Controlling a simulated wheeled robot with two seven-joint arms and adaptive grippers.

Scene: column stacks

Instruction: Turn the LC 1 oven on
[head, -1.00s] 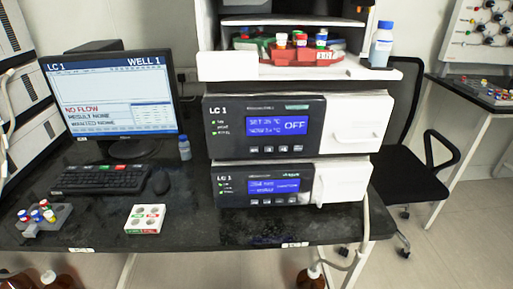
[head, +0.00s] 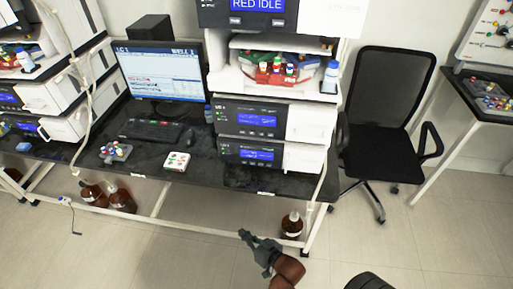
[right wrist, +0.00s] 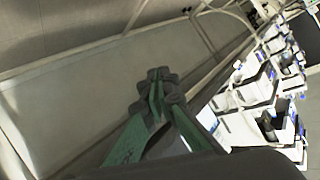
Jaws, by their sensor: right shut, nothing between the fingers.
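The LC 1 oven (head: 305,120) is the upper of two white modules with dark fronts and blue displays, stacked on the black bench in the head view. Its display (head: 257,121) is lit but too small to read now; a second ago it read OFF. Small buttons sit below it. My right gripper (head: 245,236) is shut and empty, low in front of the bench and well apart from the oven. Its closed fingers also show in the right wrist view (right wrist: 157,80). My left gripper is not in view.
The lower module (head: 303,157) sits under the oven. A monitor (head: 165,73), keyboard (head: 152,129) and white vial box (head: 176,162) are on the bench (head: 215,178). A brown bottle (head: 291,226) stands on the floor. An office chair (head: 385,130) is at right.

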